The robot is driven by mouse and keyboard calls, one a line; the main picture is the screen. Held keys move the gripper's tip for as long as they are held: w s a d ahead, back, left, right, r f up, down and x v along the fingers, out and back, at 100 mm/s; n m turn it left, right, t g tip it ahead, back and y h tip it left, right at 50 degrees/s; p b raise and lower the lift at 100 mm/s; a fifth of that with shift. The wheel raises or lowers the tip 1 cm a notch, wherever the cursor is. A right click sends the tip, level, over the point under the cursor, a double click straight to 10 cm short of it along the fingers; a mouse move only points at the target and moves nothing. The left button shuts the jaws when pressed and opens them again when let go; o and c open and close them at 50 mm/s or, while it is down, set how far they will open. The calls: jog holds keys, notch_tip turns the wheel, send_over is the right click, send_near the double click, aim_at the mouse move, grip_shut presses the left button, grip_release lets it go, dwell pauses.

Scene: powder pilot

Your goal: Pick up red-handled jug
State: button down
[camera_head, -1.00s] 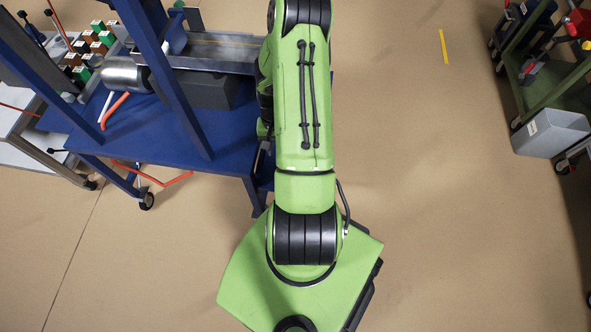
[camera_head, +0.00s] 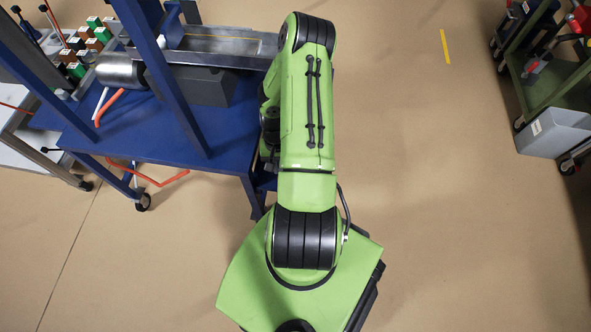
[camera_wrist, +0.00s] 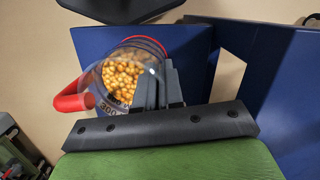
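The red-handled jug (camera_wrist: 122,82) shows in the wrist view. It is clear, holds many orange-yellow balls, and has red bands and measuring marks. Its red handle (camera_wrist: 72,97) points left. My gripper (camera_wrist: 159,88) has its two grey fingers close together at the jug's right side, opposite the handle. The fingers look shut on the jug's wall, with one overlapping the inside; the exact contact is partly hidden. In the head view my arm hides the jug and the gripper.
A blue table (camera_head: 190,135) with upright posts stands left of my arm. It bears a metal trough (camera_head: 220,46), a grey block (camera_head: 205,86) and a metal cylinder (camera_head: 120,70). A green cart (camera_head: 545,88) and grey bin (camera_head: 553,133) stand right. The floor between is clear.

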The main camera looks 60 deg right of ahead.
dwell(0.4)
notch_tip(320, 180, up, 10)
jog(key=p, duration=0.3)
jog(key=shift+p, duration=0.3)
dwell(1.7)
